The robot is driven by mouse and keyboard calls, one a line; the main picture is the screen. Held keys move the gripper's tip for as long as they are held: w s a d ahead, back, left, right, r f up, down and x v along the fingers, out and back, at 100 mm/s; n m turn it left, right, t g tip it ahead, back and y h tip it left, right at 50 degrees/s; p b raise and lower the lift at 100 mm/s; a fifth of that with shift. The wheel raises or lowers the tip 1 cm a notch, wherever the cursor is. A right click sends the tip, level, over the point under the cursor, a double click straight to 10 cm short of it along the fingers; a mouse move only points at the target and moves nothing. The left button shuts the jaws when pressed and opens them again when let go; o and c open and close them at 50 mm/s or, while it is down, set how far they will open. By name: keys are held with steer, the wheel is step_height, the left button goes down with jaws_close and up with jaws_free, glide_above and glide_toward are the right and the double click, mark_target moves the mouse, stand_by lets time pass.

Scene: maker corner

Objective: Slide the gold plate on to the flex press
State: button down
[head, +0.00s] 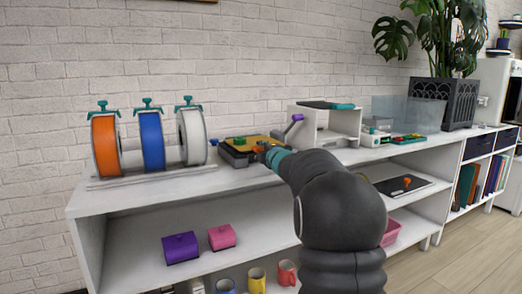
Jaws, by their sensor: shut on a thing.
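The gold plate (244,144) lies at a dark low base (238,160) on the white counter, left of the middle. A small green block (237,140) shows at its left side. My gripper (264,150) comes from the front right and is shut on the gold plate at its near right edge. My arm and the small size hide the fingertips and the exact grip. I take the dark base to be the flex press, but cannot be sure. Whether the plate is seated flat on it is too small to tell.
Orange (106,146), blue (151,140) and white (193,137) spools stand on a rack at left. A white box-like machine (312,122) with a purple-tipped lever (294,121) stands close behind on the right. A plant pot (443,102) stands farther right. Mugs (257,279) sit below.

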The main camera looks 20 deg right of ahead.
jaws_free()
stand_by(0.6)
steer(key=shift+f, duration=0.3)
